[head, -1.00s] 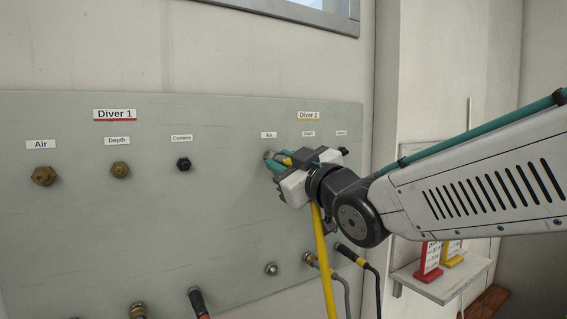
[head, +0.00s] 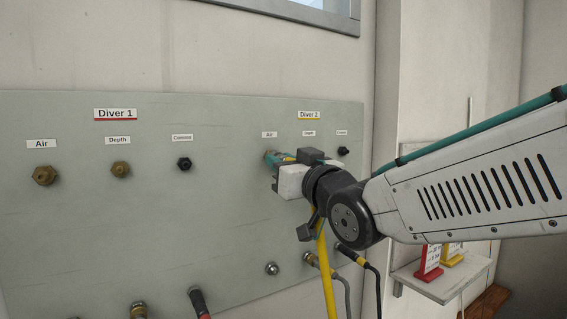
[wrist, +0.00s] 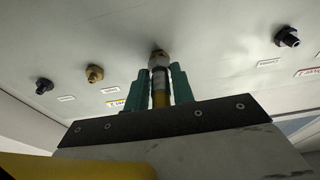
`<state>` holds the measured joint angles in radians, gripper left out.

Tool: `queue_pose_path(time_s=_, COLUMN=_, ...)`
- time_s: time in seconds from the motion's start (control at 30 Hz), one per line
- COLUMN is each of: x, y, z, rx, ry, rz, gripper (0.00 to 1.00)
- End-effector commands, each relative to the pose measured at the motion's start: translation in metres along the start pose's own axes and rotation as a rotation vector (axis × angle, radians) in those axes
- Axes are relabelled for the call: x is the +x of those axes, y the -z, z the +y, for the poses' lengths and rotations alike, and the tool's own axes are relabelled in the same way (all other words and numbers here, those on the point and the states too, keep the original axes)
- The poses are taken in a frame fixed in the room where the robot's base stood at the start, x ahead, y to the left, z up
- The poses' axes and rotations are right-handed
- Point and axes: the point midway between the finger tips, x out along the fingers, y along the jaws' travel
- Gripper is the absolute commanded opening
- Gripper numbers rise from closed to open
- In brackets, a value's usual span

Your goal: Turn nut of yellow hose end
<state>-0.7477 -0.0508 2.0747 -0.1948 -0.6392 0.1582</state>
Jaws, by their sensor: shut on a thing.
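The yellow hose (head: 325,270) hangs down in front of the panel from behind my wrist. In the wrist view, its yellow end (wrist: 160,97) lies between my two teal fingers, with a metal nut (wrist: 158,60) at its tip. The nut meets the Diver 2 Air fitting (wrist: 158,52) on the panel. My gripper (head: 270,160) is right below the Diver 2 Air label (head: 269,135). In the wrist view, my gripper (wrist: 160,85) is shut on the hose end. The fingers hide part of the nut in the head view.
The grey panel (head: 100,240) has Diver 1 Air (head: 44,175), Depth (head: 120,169) and Comms (head: 185,164) fittings at the left, all uncovered. Several hose ends stand along its lower edge. A small shelf (head: 445,285) with red and yellow tags is at the right.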

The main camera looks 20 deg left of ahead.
Motion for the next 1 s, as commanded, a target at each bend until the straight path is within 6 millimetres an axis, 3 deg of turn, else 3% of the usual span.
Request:
queue_pose_path(time_s=0.23, x=-0.001, y=-0.001, z=0.0, rx=-0.001, ry=0.0, rz=-0.002, gripper=0.01)
queue_pose_path(time_s=0.27, x=0.0, y=-0.001, z=0.0, rx=-0.001, ry=0.0, rz=-0.002, gripper=0.33)
queue_pose_path(time_s=0.3, x=0.0, y=-0.001, z=0.0, rx=-0.001, ry=0.0, rz=-0.002, gripper=0.44)
queue_pose_path(time_s=0.33, x=0.0, y=-0.001, z=0.0, rx=-0.001, ry=0.0, rz=-0.002, gripper=0.47)
queue_pose_path(time_s=0.67, x=-0.004, y=0.0, z=0.0, rx=-0.001, ry=0.0, rz=0.0, gripper=0.47)
queue_pose_path(time_s=1.0, x=-0.058, y=0.0, z=0.0, rx=-0.002, ry=0.0, rz=0.001, gripper=0.47)
